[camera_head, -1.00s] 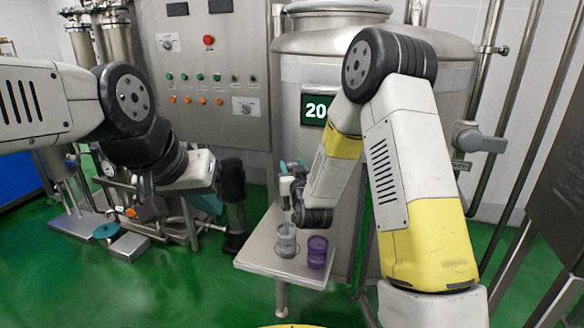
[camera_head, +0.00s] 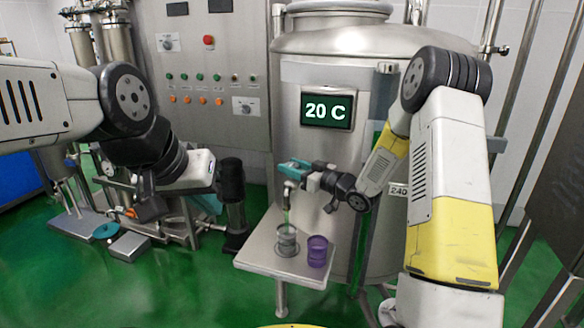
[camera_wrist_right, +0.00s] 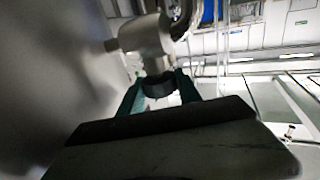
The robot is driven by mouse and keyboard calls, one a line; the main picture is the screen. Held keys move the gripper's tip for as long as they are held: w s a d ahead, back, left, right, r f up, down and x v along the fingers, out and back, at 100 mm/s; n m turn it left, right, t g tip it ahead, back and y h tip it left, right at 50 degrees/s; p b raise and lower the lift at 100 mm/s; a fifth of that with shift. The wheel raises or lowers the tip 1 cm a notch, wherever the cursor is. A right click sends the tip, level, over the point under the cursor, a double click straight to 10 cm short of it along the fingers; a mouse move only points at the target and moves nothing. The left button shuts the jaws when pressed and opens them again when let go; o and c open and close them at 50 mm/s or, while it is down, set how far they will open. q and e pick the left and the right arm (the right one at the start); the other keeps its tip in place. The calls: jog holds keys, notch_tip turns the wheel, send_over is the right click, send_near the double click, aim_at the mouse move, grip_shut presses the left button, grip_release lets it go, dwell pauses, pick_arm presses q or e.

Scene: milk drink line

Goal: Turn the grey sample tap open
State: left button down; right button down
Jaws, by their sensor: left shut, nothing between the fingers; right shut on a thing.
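The grey sample tap (camera_head: 288,189) juts from the front of the steel tank, above a small table. In the right wrist view its metal body (camera_wrist_right: 147,40) is at upper middle, with a dark part below it between my fingers. My right gripper (camera_head: 292,168), with teal fingers, is shut on that part of the tap, reaching in from the right. Its fingers also show in the right wrist view (camera_wrist_right: 158,88). A clear grey cup (camera_head: 286,240) stands below the tap. I cannot tell if liquid runs. My left gripper (camera_head: 143,208) is shut and empty at left.
A purple cup (camera_head: 317,251) stands beside the grey cup on the steel table (camera_head: 262,258). The tank (camera_head: 345,180) carries a display reading 20 C (camera_head: 327,110). A control cabinet (camera_head: 215,75) stands behind left. Green floor is free in front of the table.

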aim_at(298, 168)
jog(key=shift+r, duration=0.1)
dwell(0.3)
jog(key=c, duration=0.8)
grip_release()
jog(key=shift+c, duration=0.2)
jog(key=v, duration=0.7)
jog(key=shift+s+d, duration=0.15)
jog(key=shift+d, duration=0.2)
